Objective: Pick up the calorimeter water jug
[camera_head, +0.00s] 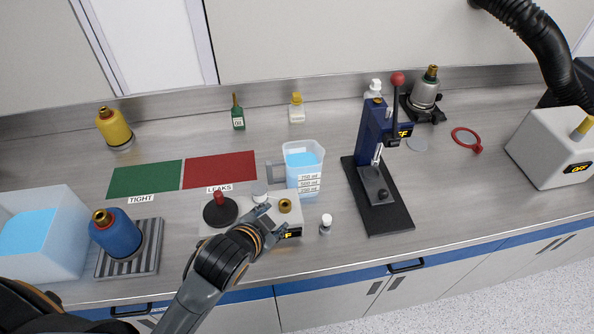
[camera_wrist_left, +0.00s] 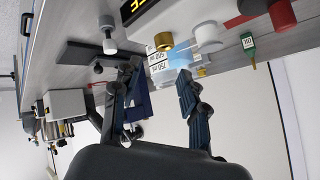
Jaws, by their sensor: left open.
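The calorimeter water jug (camera_head: 304,172) is a clear vessel with blue water, volume labels on its front and a grey handle (camera_head: 275,173) on its left side. It stands upright on the bench. My left gripper (camera_head: 270,210) is open and empty, over the small pale control box in front of the jug and to its left. It appears apart from the jug. In the left wrist view, the jug (camera_wrist_left: 172,58) shows beyond and between the spread fingers (camera_wrist_left: 162,84), partly hidden by a brass fitting. My right gripper is not in view.
The control box with a dark red-topped knob (camera_head: 220,209) lies under my left arm. A blue press (camera_head: 374,160) is right of the jug. A water tub (camera_head: 40,235) and blue canister (camera_head: 115,233) are left.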

